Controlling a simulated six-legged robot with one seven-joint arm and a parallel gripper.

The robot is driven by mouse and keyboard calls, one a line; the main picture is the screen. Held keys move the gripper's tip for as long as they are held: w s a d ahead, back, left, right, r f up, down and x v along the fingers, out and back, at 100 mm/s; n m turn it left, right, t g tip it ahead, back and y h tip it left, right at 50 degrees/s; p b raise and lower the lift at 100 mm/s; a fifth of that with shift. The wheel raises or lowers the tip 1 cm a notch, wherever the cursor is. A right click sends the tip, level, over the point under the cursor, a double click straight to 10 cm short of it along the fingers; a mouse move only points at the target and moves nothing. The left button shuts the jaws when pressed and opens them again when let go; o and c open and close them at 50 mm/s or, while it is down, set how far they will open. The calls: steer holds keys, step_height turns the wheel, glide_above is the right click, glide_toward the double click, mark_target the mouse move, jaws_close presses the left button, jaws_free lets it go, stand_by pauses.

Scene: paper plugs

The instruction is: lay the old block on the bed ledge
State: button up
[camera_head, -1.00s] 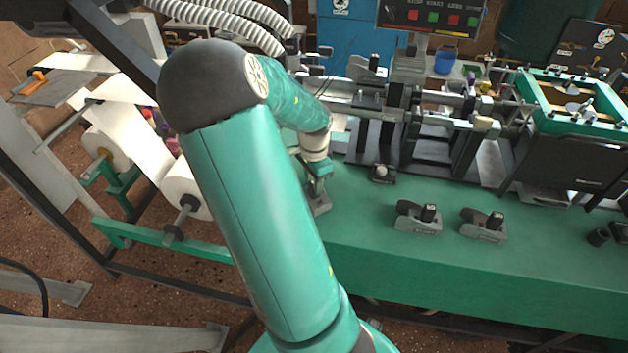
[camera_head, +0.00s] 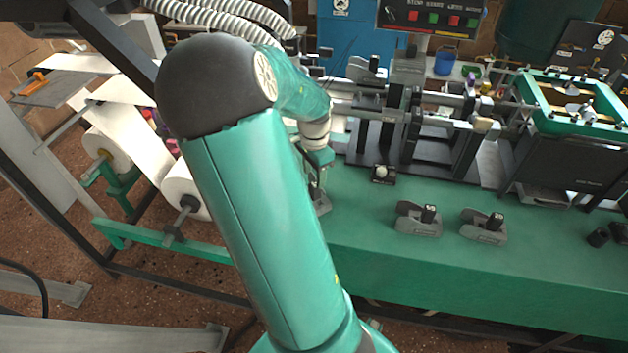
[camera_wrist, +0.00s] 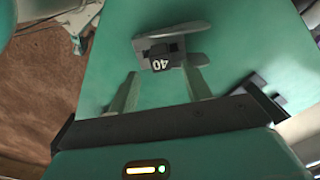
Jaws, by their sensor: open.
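A dark block marked 40 (camera_wrist: 161,62) sits in a grey holder (camera_wrist: 190,45) on the green bench, in the wrist view. My gripper (camera_wrist: 160,76) is open, its two pale fingers apart on either side of the block's near end. I see no contact between fingers and block. In the head view my gripper (camera_head: 317,178) is down by the bench at the arm's end, largely hidden by my arm; a grey holder shows partly there. I cannot tell from a label which block is the old one, nor pick out the bed ledge for certain.
Two more grey holders with dark blocks stand on the bench, one at the middle (camera_head: 419,219) and one to its right (camera_head: 485,226). A small black base with a pale knob (camera_head: 382,172) lies behind. The machine's rails and frame (camera_head: 415,125) fill the back. Bare bench lies in front.

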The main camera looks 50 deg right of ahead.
step_height(320, 180, up, 8)
steer(key=w+a+r+n+t, duration=0.1)
steer(key=a+r+n, duration=0.1)
steer(key=a+n, duration=0.35)
steer(key=w+a+r+n+t+y, duration=0.1)
steer(key=w+a+r+n, duration=0.1)
steer(key=a, duration=0.6)
steer(key=w+a+r+n+t, duration=0.1)
steer(key=a+r+n, duration=0.25)
steer(key=a, duration=0.35)
steer(key=s+a+r+n+t, duration=0.1)
steer(key=s+a+r+n, duration=0.1)
steer(key=a+n, duration=0.3)
steer(key=s+a+r+n+t+h, duration=0.1)
steer(key=s+a+n, duration=0.3)
steer(key=a, duration=0.6)
steer(key=shift+s+a+r+n+t, duration=0.2)
steer(key=shift+s+r+n+t, duration=0.15)
steer(key=shift+n, duration=0.85)
steer(key=shift+s, duration=0.1)
steer(key=shift+c, duration=1.4)
